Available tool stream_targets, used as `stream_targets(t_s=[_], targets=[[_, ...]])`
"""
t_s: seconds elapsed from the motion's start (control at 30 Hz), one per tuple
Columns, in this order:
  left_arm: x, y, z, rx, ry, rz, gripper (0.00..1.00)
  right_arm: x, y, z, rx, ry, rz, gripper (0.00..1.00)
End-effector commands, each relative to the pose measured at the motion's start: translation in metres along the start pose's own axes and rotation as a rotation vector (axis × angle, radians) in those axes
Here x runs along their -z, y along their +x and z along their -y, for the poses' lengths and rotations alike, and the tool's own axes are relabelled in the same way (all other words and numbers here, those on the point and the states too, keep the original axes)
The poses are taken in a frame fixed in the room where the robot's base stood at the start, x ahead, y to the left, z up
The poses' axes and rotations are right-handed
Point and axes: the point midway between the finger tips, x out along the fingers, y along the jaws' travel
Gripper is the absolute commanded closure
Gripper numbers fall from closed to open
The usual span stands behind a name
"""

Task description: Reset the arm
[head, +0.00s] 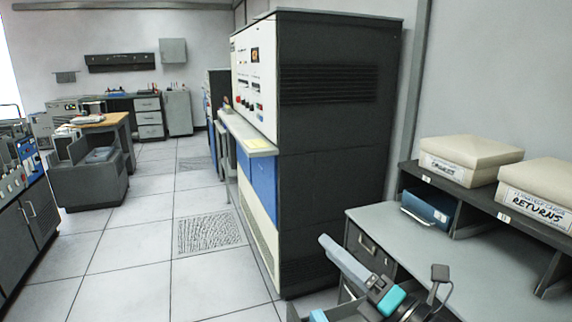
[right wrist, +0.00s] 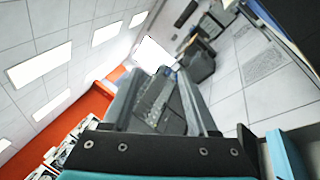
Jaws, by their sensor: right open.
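My right gripper (head: 322,278) is low in the head view, in front of the grey desk at the right. Its teal and grey parts show, with a pale finger reaching up and to the left. In the right wrist view the two dark fingers of the gripper (right wrist: 163,95) stand apart. Nothing is held between them; a distant console shows through the gap. My left gripper is not in view.
A tall dark cabinet (head: 332,150) stands left of the desk (head: 455,262). On the desk's raised shelf (head: 487,205) sit two cream boxes, one the "RETURNS" box (head: 536,208). Tiled floor (head: 135,262) is clear at left.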

Motion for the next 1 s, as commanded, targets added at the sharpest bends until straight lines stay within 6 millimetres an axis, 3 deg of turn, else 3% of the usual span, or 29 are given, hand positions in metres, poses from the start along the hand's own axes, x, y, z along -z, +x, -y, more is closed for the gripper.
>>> stream_targets(t_s=[0.13, 0.27, 0.37, 0.53, 0.77, 1.0], targets=[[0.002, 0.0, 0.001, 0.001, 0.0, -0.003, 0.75, -0.011, -0.02, 0.028, 0.145, 0.37, 0.243, 0.41], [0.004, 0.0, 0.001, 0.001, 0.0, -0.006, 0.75, -0.008, -0.052, 0.062, 0.293, 0.685, 0.448, 0.41], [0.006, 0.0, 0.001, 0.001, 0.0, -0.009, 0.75, 0.005, -0.084, 0.089, 0.421, 0.917, 0.605, 0.41], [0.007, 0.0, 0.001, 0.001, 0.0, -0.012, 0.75, 0.05, -0.151, 0.125, 0.664, 1.287, 0.869, 0.41], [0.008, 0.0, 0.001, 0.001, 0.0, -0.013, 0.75, 0.124, -0.232, 0.133, 0.976, 1.638, 1.167, 0.41], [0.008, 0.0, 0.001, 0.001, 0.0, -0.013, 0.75, 0.185, -0.291, 0.11, 1.247, 1.845, 1.394, 0.41]])
